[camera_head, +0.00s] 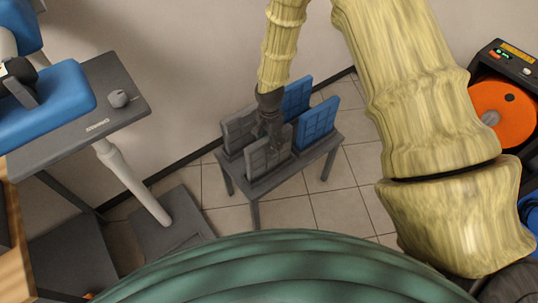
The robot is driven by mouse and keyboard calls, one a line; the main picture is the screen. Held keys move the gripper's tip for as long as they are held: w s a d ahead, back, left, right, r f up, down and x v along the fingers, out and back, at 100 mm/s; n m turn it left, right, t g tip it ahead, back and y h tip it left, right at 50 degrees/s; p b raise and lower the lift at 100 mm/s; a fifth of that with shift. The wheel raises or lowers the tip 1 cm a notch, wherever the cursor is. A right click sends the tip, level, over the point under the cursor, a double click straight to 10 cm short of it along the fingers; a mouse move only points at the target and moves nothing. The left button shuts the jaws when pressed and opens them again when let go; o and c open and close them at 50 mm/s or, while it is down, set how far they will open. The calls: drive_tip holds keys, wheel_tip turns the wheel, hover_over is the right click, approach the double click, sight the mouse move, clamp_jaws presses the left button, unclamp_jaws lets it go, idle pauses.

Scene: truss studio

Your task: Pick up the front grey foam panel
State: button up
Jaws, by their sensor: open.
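The front grey foam panel (268,160) stands upright in a slot of a small dark rack-like table (325,147) in the middle of the view. Another grey panel (239,129) stands behind it to the left. Two blue panels stand to the right, one in front (316,122) and one at the back (297,97). My gripper (268,139) points down among the panels, at the top of the front grey panel. It is open. Its fingers are small and dark here, so I cannot tell whether they touch or straddle the panel.
A black machine with an orange disc (503,108) is at the right. A wall is close behind the small table; tiled floor (335,207) lies in front.

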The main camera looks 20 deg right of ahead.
sight(269, 155)
drive_tip(key=shift+w+a+f, duration=0.1)
drive_tip(key=shift+w+f, duration=0.05)
drive_tip(key=shift+f, duration=1.8)
drive_tip(key=c, duration=1.3)
drive_tip(key=shift+r, duration=0.1)
